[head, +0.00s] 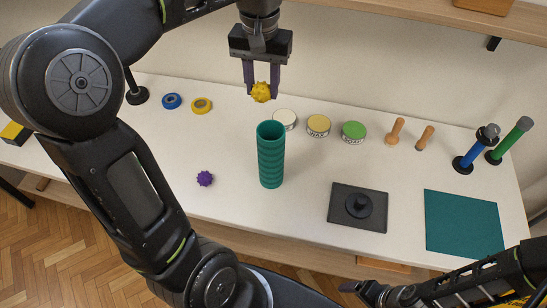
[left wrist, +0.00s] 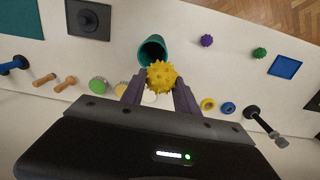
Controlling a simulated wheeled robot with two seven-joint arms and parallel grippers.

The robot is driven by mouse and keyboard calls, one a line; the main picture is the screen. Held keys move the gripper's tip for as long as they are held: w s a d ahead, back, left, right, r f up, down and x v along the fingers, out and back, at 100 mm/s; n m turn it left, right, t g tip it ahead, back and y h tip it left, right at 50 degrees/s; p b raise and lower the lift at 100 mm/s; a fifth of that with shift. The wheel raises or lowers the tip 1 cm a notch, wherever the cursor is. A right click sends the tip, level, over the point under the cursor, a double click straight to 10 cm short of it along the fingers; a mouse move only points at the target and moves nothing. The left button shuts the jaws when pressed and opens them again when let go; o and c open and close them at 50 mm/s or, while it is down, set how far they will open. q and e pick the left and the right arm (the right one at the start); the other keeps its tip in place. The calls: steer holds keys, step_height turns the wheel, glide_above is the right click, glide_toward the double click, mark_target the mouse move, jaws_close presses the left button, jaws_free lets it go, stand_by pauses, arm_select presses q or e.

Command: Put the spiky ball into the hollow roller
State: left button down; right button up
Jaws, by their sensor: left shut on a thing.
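A yellow spiky ball (head: 261,92) is held between the fingertips of my left gripper (head: 262,88), which is shut on it. The ball also shows in the left wrist view (left wrist: 162,76), between the two dark fingers (left wrist: 160,88). The green hollow roller (head: 271,158) stands upright on the table, its open top facing up. In the head view the ball is above the roller's opening in the picture and apart from it. In the left wrist view the roller's opening (left wrist: 152,52) shows just beyond the ball. My right arm is at the lower right; its gripper (head: 362,289) is small and partly cut off.
A purple spiky ball (head: 205,179) lies left of the roller. Several tins, including a green one (head: 353,132), stand behind. A black plate with a knob (head: 358,205) and a green mat (head: 463,223) lie right. Tape rings (head: 172,101) lie back left.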

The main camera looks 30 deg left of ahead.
arm_select(q)
steer(key=shift+w, duration=0.15)
steer(key=shift+f, duration=0.15)
step_height(320, 180, down, 6)
steer(key=shift+r, duration=0.1)
stand_by(0.4)
